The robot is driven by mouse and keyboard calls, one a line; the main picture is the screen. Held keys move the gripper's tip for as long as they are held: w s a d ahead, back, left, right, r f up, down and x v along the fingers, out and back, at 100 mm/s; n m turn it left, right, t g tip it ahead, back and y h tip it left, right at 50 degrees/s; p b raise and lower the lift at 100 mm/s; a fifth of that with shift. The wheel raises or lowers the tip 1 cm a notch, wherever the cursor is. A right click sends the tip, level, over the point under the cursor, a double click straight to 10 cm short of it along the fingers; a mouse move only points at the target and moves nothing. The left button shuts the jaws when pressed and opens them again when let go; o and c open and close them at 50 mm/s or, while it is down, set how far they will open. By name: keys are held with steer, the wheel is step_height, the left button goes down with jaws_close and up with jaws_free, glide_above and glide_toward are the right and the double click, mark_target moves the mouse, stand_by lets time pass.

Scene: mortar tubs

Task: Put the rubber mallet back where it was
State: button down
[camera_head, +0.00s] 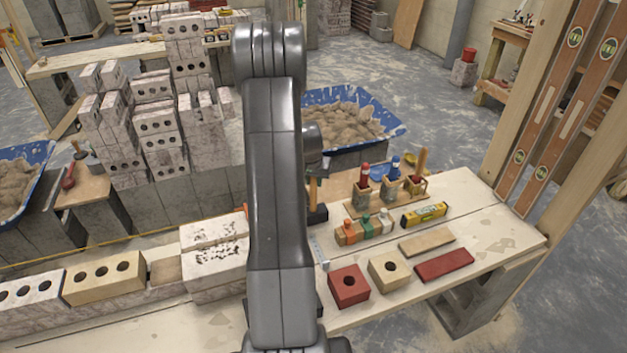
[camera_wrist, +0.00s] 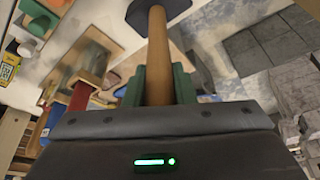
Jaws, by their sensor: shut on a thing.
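The rubber mallet has a black head (camera_wrist: 158,8) and a light wooden handle (camera_wrist: 158,50). In the wrist view the handle runs up between the green fingers of my gripper (camera_wrist: 158,85), which are shut on it. The mallet head is at the far end, partly cut off by the top edge. In the head view the mallet's black head (camera_head: 318,214) hangs down just right of my arm, above or near the bench (camera_head: 490,232). I cannot tell whether it touches the bench. My arm hides part of the bench behind it.
A red block (camera_head: 348,285), a cream block (camera_head: 388,271) and flat strips lie in front. White blocks (camera_head: 214,255) stand left. The bench's right end is clear.

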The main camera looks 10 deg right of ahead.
steer(key=shift+f+b, duration=0.25)
steer(key=shift+b, duration=0.05)
steer(key=c, duration=1.1)
jaws_free()
steer(key=v, duration=1.4)
steer(key=shift+b, duration=0.35)
steer(key=shift+w+f, duration=0.1)
steer(key=shift+f, duration=0.1)
steer(key=x, duration=1.3)
steer(key=shift+f+p, duration=0.25)
steer(key=shift+p, duration=0.1)
steer(key=shift+r, duration=0.15)
